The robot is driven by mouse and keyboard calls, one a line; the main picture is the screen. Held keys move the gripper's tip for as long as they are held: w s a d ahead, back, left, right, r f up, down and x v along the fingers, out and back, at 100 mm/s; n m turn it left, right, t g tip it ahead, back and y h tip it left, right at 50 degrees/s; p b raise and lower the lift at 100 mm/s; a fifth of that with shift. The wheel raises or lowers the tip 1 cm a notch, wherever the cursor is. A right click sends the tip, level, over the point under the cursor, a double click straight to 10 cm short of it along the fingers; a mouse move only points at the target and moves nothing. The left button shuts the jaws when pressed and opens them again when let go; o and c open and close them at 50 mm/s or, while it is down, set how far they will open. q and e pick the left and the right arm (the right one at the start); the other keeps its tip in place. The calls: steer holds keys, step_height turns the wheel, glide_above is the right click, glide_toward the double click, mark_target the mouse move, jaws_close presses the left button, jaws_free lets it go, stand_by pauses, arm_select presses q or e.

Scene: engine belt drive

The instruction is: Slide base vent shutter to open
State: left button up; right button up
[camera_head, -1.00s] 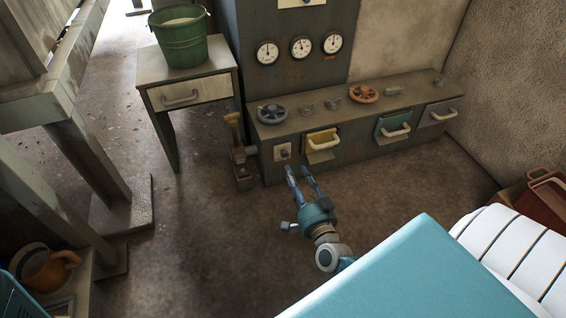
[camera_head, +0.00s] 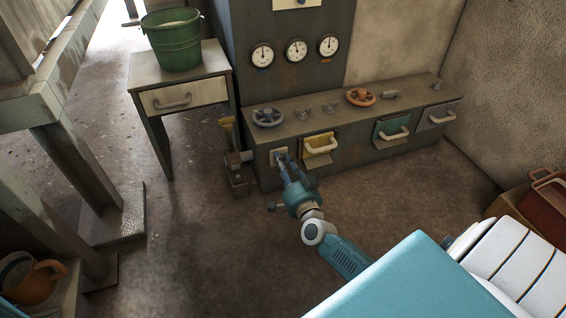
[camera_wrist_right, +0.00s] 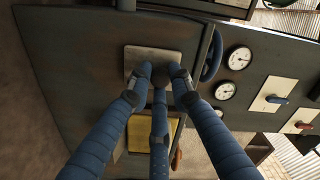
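A small light plate (camera_head: 274,153) with a dark knob is on the left end of the low metal base unit's front. I take it for the vent shutter. In the right wrist view, a pale plate (camera_wrist_right: 152,56) shows just past the fingertips. My right gripper (camera_head: 283,160) reaches the plate in the head view. In the wrist view its blue fingers (camera_wrist_right: 161,75) come close together in front of the plate and hide the knob. I cannot tell whether they grip it. My left gripper is not in view.
A blue-grey handwheel (camera_head: 268,117) is above the plate. A yellow-handled lever (camera_head: 229,128) stands close left. The floor in front is clear.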

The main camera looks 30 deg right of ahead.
jaws_close()
step_height(320, 180, down, 5)
steer(key=b, duration=0.3)
steer(key=shift+b, duration=0.4)
steer(key=o, duration=0.7)
jaws_free()
steer(key=shift+f, duration=0.1)
steer(key=shift+r, duration=0.25)
